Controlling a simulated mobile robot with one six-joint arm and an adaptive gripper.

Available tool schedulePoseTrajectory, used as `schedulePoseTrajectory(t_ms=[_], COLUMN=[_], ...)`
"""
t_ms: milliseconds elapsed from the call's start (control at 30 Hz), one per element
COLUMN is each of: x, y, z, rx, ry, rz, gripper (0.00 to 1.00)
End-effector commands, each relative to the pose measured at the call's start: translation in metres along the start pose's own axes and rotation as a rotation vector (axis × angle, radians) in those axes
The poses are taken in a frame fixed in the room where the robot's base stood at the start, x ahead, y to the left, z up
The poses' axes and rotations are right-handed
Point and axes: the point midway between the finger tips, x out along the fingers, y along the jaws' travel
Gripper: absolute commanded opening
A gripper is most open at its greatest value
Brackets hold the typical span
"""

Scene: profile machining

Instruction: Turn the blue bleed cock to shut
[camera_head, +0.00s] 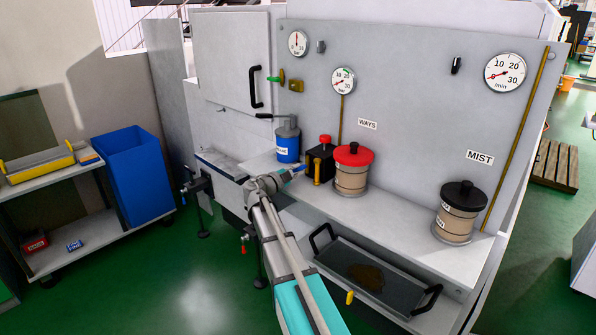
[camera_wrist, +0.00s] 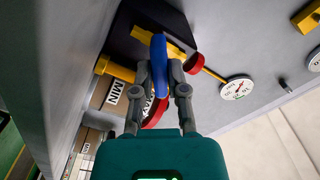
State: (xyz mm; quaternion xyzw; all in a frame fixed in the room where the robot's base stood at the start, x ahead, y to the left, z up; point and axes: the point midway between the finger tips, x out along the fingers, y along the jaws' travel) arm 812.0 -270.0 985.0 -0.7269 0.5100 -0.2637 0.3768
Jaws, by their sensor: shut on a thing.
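The blue bleed cock handle (camera_wrist: 158,55) stands between my two fingers in the wrist view, and my gripper (camera_wrist: 159,78) is shut on it. In the head view the tip of my gripper (camera_head: 284,178) reaches the blue handle (camera_head: 298,169), left of a black block (camera_head: 320,161) with a red knob on top. A yellow fitting (camera_wrist: 147,44) shows behind the handle in the wrist view. The handle's lower part is hidden by my fingers, and its exact angle is hard to read in the head view.
A red-lidded jar (camera_head: 352,170) stands right of the block, and a black-lidded jar (camera_head: 459,212) farther right. A blue-based can (camera_head: 287,143) stands behind my gripper. A tray with black handles (camera_head: 365,271) sits below. Gauges are on the upright panel.

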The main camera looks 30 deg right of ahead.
Motion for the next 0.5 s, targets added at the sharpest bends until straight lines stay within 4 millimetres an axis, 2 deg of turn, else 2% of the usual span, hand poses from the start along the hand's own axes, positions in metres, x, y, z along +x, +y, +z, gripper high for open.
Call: schedulePoseTrajectory(t_ms=[300, 500], x=[0.0008, 0.0009], y=[-0.0043, -0.0044], z=[0.0028, 0.0028], rx=[0.215, 0.245], ry=[-0.004, -0.004], rz=[-0.010, -0.010], gripper=[0.00, 0.00])
